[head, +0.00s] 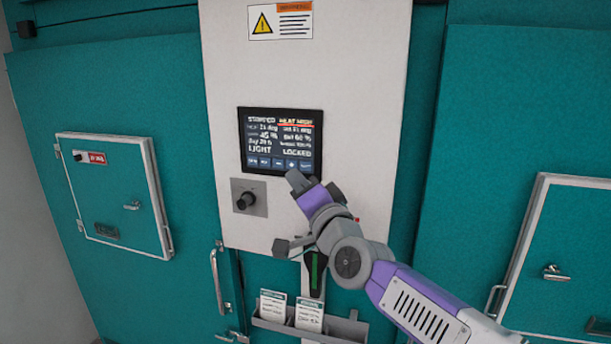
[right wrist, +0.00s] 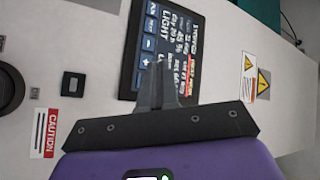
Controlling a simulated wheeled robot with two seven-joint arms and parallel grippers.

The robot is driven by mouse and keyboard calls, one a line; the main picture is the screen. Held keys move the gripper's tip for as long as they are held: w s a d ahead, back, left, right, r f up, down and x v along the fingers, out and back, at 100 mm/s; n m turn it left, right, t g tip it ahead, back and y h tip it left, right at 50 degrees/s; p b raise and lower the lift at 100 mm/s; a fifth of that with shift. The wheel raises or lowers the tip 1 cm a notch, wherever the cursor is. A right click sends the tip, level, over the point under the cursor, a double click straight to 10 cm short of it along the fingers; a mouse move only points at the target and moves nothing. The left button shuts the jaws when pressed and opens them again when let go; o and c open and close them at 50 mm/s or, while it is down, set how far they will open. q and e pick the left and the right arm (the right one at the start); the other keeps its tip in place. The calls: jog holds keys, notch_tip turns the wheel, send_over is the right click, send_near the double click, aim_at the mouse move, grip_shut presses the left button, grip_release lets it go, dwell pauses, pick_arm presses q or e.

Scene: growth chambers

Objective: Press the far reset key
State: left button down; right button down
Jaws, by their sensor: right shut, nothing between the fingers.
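A dark display (head: 281,141) is set in the pale control panel, with a row of small keys along its lower edge. The rightmost key (head: 306,165) looks bluish; its label is too small to read. My right gripper (head: 294,178) is shut and empty at the display's lower right corner. In the right wrist view the display (right wrist: 183,30) appears turned on its side, and the shut fingers (right wrist: 157,75) overlap its key row near the plus key (right wrist: 146,60), hiding part of it. I cannot tell whether they touch it. My left gripper is not in view.
A black knob (head: 244,201) sits left below the display. A small black square (right wrist: 73,85) and a caution label (right wrist: 45,133) show on the panel. A rack (head: 270,326) with cards hangs below. Teal doors (head: 150,90) flank the panel, with handles (head: 216,280) sticking out.

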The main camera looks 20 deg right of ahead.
aim_at(306, 166)
jog(key=w+d+b, duration=0.1)
jog(key=w+b, duration=0.1)
jog(key=shift+w+d, duration=0.35)
jog(key=shift+d, duration=0.05)
dwell(1.8)
jog(key=shift+w+d+b, duration=0.1)
jog(key=shift+w+b, duration=0.05)
jog(key=shift+b, duration=0.2)
jog(key=shift+w+d, duration=0.1)
jog(key=shift+w, duration=0.1)
